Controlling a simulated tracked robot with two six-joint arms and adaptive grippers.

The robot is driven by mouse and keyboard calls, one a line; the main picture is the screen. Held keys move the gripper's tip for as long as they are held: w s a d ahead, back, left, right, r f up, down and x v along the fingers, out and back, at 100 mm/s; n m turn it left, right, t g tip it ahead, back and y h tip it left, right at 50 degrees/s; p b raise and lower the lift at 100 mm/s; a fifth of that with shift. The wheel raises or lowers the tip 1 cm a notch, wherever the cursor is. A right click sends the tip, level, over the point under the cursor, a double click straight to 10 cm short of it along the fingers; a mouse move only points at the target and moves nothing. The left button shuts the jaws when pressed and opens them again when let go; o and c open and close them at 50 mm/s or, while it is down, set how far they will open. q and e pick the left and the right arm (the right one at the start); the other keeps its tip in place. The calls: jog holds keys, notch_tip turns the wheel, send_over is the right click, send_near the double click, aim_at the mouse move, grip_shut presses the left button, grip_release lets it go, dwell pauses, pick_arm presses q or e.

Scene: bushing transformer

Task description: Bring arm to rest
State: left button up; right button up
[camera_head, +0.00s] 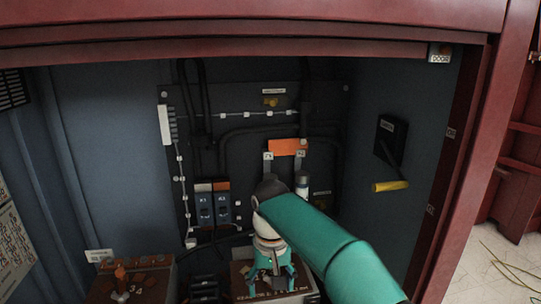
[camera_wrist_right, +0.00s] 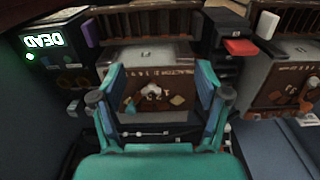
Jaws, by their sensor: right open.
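My right arm, teal, reaches into the dark cabinet from the lower right in the head view. Its gripper (camera_head: 270,272) points down over a brown terminal box (camera_head: 292,297) at the cabinet floor. In the right wrist view my right gripper (camera_wrist_right: 163,88) has its two fingers spread wide, with nothing held between them. The brown box face (camera_wrist_right: 150,58) with lettering and small fittings shows behind and between the fingers. Whether the fingertips touch it I cannot tell. My left gripper is in neither view.
A second brown box (camera_head: 133,285) stands at the left. The back panel carries an orange block (camera_head: 288,147) and two switches. A yellow-handled lever (camera_head: 390,186) is on the right wall. A red frame (camera_head: 462,160) borders the opening.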

jog(key=d+f+m+g, duration=0.1)
jog(key=d+f, duration=0.3)
jog(key=d, duration=0.3)
jog(key=s+d+f+g, duration=0.1)
jog(key=s+d+f, duration=0.15)
jog(key=f, duration=0.25)
jog(key=s+d+f+m+g, duration=0.1)
jog(key=s+d+f, duration=0.15)
jog(key=f, duration=0.25)
jog(key=s+d+f+g, duration=0.1)
jog(key=s+d+f, duration=0.15)
jog(key=f, duration=0.25)
jog(key=s+a+f+m+t+y, duration=0.1)
jog(key=s+f+t+y, duration=0.1)
jog(key=s+f, duration=0.5)
jog(key=s+a+f+m+t+y, duration=0.1)
jog(key=s+f+t+y, duration=0.1)
jog(key=s+f, duration=0.6)
jog(key=shift+s+f, duration=0.2)
jog(key=shift+s, duration=2.25)
jog(key=shift+a, duration=0.15)
